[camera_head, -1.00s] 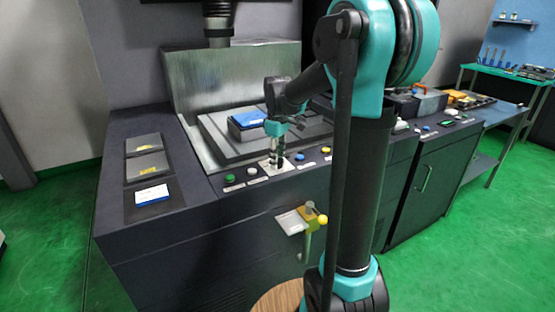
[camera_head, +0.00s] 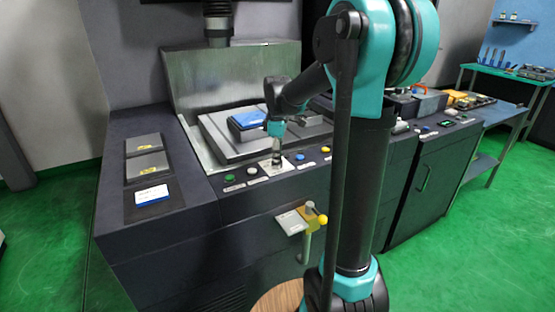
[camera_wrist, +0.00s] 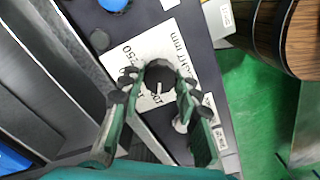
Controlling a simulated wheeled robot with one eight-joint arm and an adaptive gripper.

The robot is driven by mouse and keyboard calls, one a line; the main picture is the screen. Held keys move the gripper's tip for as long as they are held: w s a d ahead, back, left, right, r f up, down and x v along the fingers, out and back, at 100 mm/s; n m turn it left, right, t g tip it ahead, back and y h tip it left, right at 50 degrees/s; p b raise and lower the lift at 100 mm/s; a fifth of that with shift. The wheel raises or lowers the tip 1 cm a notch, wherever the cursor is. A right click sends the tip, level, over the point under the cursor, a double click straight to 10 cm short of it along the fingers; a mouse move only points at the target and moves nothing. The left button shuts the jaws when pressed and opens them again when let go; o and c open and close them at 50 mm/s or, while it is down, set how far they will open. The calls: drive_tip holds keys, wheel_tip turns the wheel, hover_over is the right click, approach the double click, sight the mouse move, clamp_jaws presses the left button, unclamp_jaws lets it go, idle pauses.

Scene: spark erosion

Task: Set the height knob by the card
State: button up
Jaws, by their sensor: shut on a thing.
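The height knob (camera_wrist: 159,72) is a dark round knob on a white dial plate (camera_wrist: 142,50). The plate is printed with "HEIGHT mm" and "250"; the other marks are partly covered. My gripper (camera_wrist: 160,84) has its fingers on both sides of the knob and is shut on it. In the head view my gripper (camera_head: 276,157) points down onto the plate (camera_head: 269,167) on the machine's front panel and hides the knob. A white card with a blue edge (camera_head: 152,196) lies on the left of the machine top. Its writing is too small to read.
Green (camera_head: 229,178), white (camera_head: 252,171), blue (camera_head: 299,157) and yellow (camera_head: 326,150) buttons line the panel beside the plate. A blue block (camera_head: 246,120) lies on the grey bed behind. A bracket with a yellow ball (camera_head: 323,219) juts from the front below.

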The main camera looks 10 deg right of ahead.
drive_tip(key=o, duration=1.2)
drive_tip(key=shift+c, duration=0.2)
drive_tip(key=shift+r, duration=0.15)
wheel_tip(320, 180, up, 12)
drive_tip(key=shift+s, duration=0.1)
